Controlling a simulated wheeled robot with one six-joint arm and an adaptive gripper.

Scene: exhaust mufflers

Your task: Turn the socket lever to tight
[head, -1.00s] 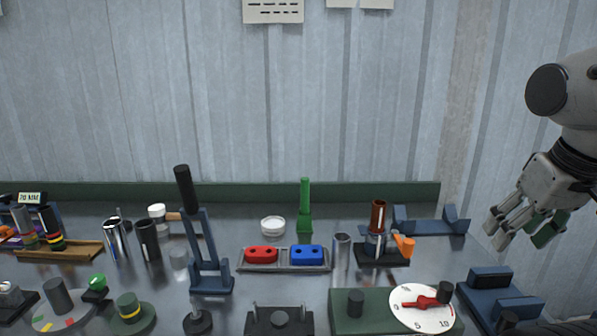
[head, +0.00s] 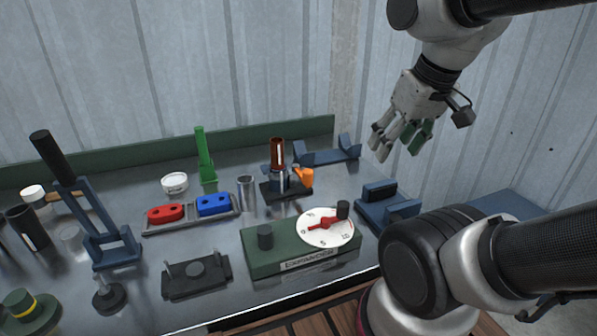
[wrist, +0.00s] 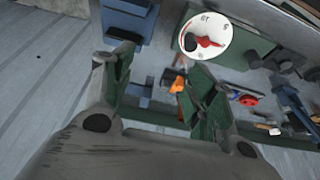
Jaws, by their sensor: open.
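The socket is a dark stand (head: 287,190) at the back right of the bench, with a brown tube (head: 278,153) upright in it. Its orange lever (head: 305,175) points out to the right side of the stand. In the wrist view the orange lever (wrist: 176,87) shows small between my fingers. My gripper (head: 398,142) is open and empty, in the air to the right of the socket and above the bench, well apart from the lever. Its green-padded fingers also show spread in the wrist view (wrist: 157,78).
A green box with a white dial (head: 326,228) stands in front of the socket. A metal cup (head: 247,192) and a tray with red and blue blocks (head: 188,213) are to its left. Blue cradles (head: 330,152) stand behind and right. The corrugated wall closes the back.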

